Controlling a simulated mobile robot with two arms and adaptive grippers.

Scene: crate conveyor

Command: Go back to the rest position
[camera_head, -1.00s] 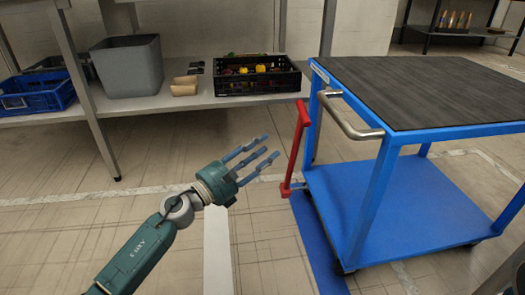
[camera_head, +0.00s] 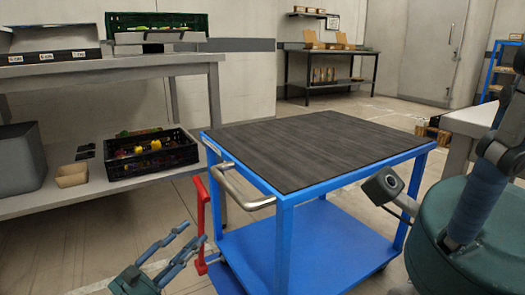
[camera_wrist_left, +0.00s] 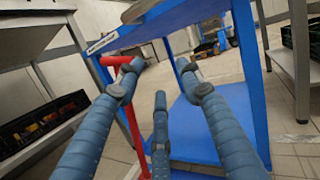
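My left gripper (camera_head: 172,252) is at the bottom of the head view, left of the blue cart's red lever. Its blue fingers are spread and hold nothing. In the left wrist view the spread fingers (camera_wrist_left: 158,80) point toward the blue cart (camera_wrist_left: 225,110), with the red lever (camera_wrist_left: 128,100) behind them. I cannot tell whether they touch the lever. Part of my right gripper (camera_head: 475,210), a teal body with a blue finger, is close at the right edge of the head view. Its fingertips are not clearly shown.
The blue cart (camera_head: 285,235) has an empty dark top (camera_head: 310,150), a metal handle (camera_head: 240,190) and a red lever (camera_head: 201,230). At left, a shelf holds a black crate of produce (camera_head: 150,170) and a grey bin (camera_head: 20,165). A grey table (camera_head: 475,120) stands at right.

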